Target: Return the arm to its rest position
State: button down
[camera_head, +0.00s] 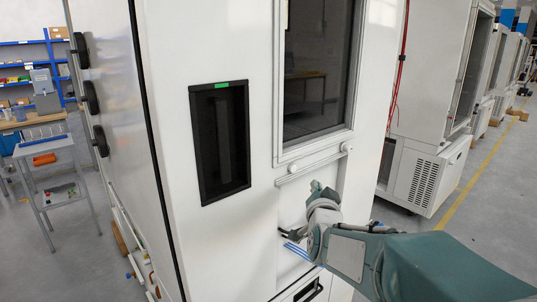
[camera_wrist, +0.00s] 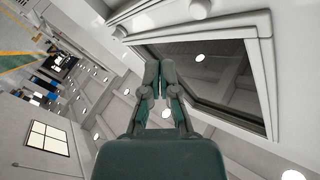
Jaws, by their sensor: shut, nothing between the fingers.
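My green arm (camera_head: 345,250) reaches in from the lower right of the head view, bent in front of the white test chamber (camera_head: 225,140). My gripper (camera_head: 318,188) is just below the chamber's window ledge, pointing up. In the wrist view my gripper (camera_wrist: 160,72) is shut and empty, its two fingers side by side. The dark chamber window (camera_wrist: 215,75) appears behind and to the right of the fingers there. Whether any part of the arm touches the chamber cannot be told.
A dark recessed panel with a green light (camera_head: 220,140) is left of the window. A grey trolley (camera_head: 55,175) and blue shelves (camera_head: 30,70) stand far left. More white chambers (camera_head: 425,100) line the right, beside open floor with a yellow line (camera_head: 475,175).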

jog(key=s+f+n+g, duration=0.2)
jog(key=s+f+g, duration=0.1)
jog(key=s, duration=0.7)
jog(key=s+f+n+g+y, duration=0.1)
jog(key=s+f+n+g, duration=0.2)
jog(key=s, duration=0.8)
jog(key=s+f+n+g+y, duration=0.1)
jog(key=s+f+n+g, duration=0.2)
jog(key=s+g, duration=0.3)
jog(key=s+a, duration=0.1)
jog(key=s, duration=0.4)
jog(key=shift+f+g, duration=0.15)
jog(key=shift+g, duration=0.15)
jog(key=c, duration=1.3)
grip_release()
jog(key=shift+c, duration=0.2)
